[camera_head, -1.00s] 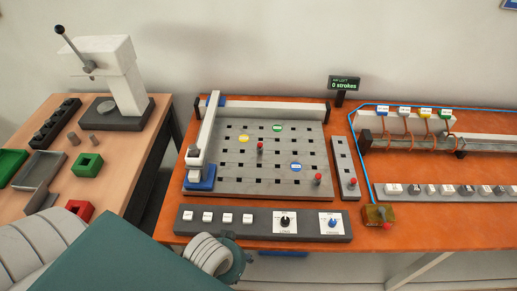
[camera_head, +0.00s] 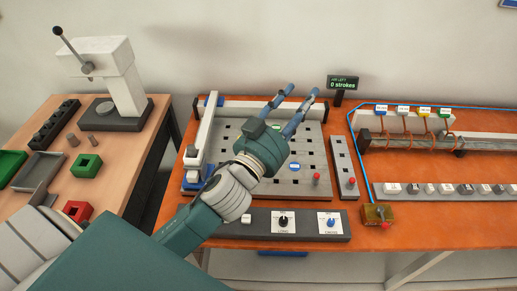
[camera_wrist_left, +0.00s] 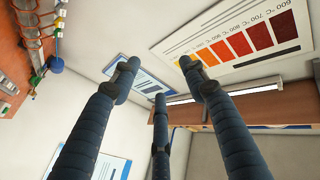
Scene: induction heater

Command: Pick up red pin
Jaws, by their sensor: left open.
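A red-topped pin (camera_head: 316,178) stands at the front right corner of the grey perforated plate (camera_head: 310,155). Another red-topped pin (camera_head: 351,182) stands on the narrow grey strip (camera_head: 343,160) to the right of the plate. My left gripper (camera_head: 302,92) is over the plate, its fingers spread and pointing to the back. It is open and empty, and it hides the middle of the plate. The left wrist view shows its three dark fingers (camera_wrist_left: 160,78) apart against the wall, with no pin between them. My right gripper is not in view.
A white arm on a blue base (camera_head: 199,182) stands along the plate's left side. A control panel (camera_head: 345,232) lies in front. A yellow box (camera_head: 378,214) and copper coils (camera_head: 425,125) are to the right. A press (camera_head: 115,75) stands on the left table.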

